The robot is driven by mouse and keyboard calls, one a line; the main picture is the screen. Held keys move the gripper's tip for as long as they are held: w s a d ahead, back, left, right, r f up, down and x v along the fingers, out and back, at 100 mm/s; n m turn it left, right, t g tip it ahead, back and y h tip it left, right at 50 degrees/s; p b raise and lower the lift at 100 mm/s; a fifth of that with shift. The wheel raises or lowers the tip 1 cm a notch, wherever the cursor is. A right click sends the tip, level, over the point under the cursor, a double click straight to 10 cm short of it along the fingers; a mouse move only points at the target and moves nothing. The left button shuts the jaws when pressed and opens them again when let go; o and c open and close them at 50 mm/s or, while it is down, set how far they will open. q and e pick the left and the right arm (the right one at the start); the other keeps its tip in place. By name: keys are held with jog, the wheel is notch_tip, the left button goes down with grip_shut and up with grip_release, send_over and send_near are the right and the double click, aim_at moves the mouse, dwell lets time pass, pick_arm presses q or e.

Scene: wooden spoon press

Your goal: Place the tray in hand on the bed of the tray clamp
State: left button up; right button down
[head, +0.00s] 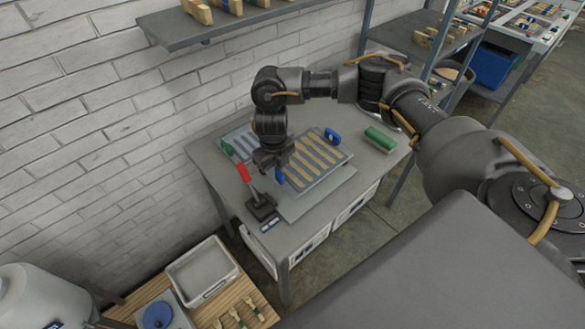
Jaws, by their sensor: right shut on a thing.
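The tray (346,157) is grey, with several pale wooden strips in rows and a blue handle at each end. My right gripper (279,171) comes down from above at the tray's left end and is shut on it by the near blue handle, which the gripper partly hides. The tray clamp (262,208) has a dark base and a raised red-handled lever on the table's front left. Its flat grey bed (296,208) shows just right of the lever, with the tray over or on its far part; I cannot tell whether they touch. My left gripper is not in view.
The grey table (210,162) stands by a white brick wall. A second tray (239,136) with a green handle lies behind my right gripper. A shelf (215,27) hangs above; a pale bin (203,272) is at lower left.

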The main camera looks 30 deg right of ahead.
notch_tip(320, 180, down, 4)
jog(key=shift+d+f, duration=0.1)
jog(key=shift+f, duration=0.15)
notch_tip(320, 180, down, 3)
jog(key=shift+f, duration=0.55)
jog(key=shift+b, duration=0.3)
jog(key=shift+f, duration=0.15)
jog(key=c, duration=1.4)
grip_release()
jog(key=shift+o, duration=0.2)
